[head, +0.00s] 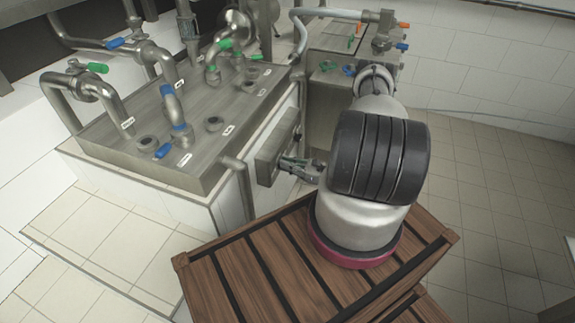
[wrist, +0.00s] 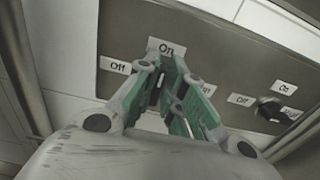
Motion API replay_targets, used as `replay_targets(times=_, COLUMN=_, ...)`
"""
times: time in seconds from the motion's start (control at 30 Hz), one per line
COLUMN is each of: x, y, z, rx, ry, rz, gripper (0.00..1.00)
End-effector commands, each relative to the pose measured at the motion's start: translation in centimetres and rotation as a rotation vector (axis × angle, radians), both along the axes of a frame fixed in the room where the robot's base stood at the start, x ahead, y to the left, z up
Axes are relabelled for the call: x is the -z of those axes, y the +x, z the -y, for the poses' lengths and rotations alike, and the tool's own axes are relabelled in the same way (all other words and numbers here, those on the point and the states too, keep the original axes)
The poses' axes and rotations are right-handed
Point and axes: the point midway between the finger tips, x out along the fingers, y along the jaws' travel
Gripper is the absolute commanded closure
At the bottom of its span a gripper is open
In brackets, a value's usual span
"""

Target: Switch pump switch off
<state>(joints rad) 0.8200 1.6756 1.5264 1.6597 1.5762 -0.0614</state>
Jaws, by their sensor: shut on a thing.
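A grey metal control panel (head: 276,154) is mounted on the side of the sink unit; it fills much of the wrist view (wrist: 222,52). My gripper (head: 294,164) reaches it from the right. In the wrist view my gripper (wrist: 172,80) has its green-padded fingers close together at the panel's left group of labels. They are shut on a switch knob there, mostly hidden between the fingers. An "Off" label (wrist: 116,65) is left of the fingers and an "On" label (wrist: 166,47) is just above them. A third label beside them is partly covered. The knob's exact angle cannot be told.
A second black knob (wrist: 269,109), with its own labels, is on the panel's right side. The metal counter (head: 190,130) carries pipes and coloured valve handles. A wooden slatted crate (head: 250,277) stands close below my arm. Tiled floor (head: 480,215) is open at right.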

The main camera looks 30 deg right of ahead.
Motion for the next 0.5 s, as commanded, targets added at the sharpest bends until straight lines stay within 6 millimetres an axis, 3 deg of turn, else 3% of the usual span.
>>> replay_targets(times=0.5, x=0.06, y=-0.17, z=-0.22, rx=-0.001, ry=-0.163, rz=0.127, gripper=1.00)
